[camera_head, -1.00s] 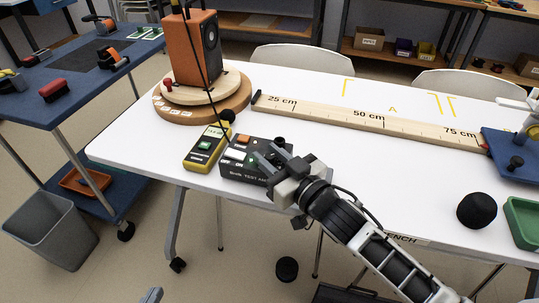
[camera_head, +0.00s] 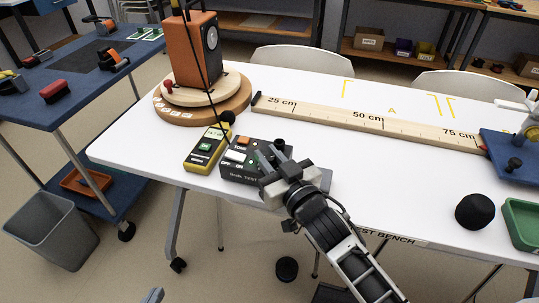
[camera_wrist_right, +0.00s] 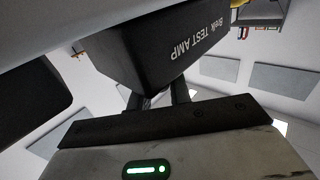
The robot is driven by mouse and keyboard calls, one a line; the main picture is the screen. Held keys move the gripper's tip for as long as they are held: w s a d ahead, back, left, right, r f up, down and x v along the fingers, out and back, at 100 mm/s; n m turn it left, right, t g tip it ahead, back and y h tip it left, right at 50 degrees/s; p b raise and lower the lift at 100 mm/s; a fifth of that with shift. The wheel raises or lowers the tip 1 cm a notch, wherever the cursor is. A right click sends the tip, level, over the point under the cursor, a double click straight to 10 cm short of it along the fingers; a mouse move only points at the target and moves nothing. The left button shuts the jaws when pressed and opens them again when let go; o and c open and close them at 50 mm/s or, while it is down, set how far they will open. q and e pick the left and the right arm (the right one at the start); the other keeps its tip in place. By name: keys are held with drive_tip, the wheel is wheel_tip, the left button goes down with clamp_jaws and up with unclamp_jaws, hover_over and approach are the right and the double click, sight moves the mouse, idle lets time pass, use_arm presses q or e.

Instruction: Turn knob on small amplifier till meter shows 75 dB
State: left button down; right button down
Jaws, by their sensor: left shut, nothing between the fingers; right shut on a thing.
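The small black amplifier (camera_head: 236,177), lettered TEST AMP, sits near the table's front edge. It has an orange and a white button on top. My right gripper (camera_head: 270,156) reaches over its right part, with fingers shut on what appears to be its knob; the fingers hide the grip. The amplifier's lettered face also shows upside down in the right wrist view (camera_wrist_right: 190,40). The tip of my left gripper (camera_head: 152,296) shows at the bottom edge, shut and empty, away from the table.
An orange speaker (camera_head: 193,52) stands on a round wooden turntable (camera_head: 238,101) behind the meter, with a cable hanging down. A wooden ruler (camera_head: 330,114) lies across the table. A black dome (camera_head: 476,211) and a green tray (camera_head: 524,222) are at the right. The middle front is clear.

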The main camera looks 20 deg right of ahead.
idle(0.3)
drive_tip(key=c, duration=1.6)
unclamp_jaws()
drive_tip(key=v, duration=1.6)
drive_tip(key=shift+a, duration=0.2)
